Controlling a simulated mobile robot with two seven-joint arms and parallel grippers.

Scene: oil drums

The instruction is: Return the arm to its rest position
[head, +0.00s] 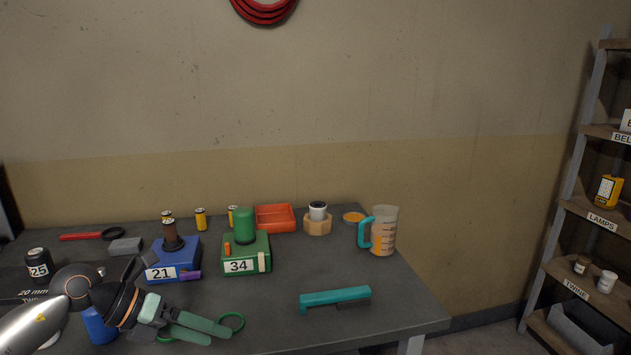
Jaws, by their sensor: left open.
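My left arm (75,285) comes in from the lower left. Its left gripper (218,335) points to the right, low over the front left of the table. Its two grey-green fingers are slightly apart, and I see nothing held between them. Green loops (233,321) show beside and behind the fingers; what they belong to is mostly hidden. A blue object (99,326) is partly hidden behind the arm. My right gripper is not in view.
The grey table (260,300) holds a blue box marked 21 (175,262), a green box marked 34 (246,255), a black weight marked 25 (38,263), an orange tray (275,217), a measuring jug (384,231) and a teal tool (335,298). Shelves (590,210) stand at right.

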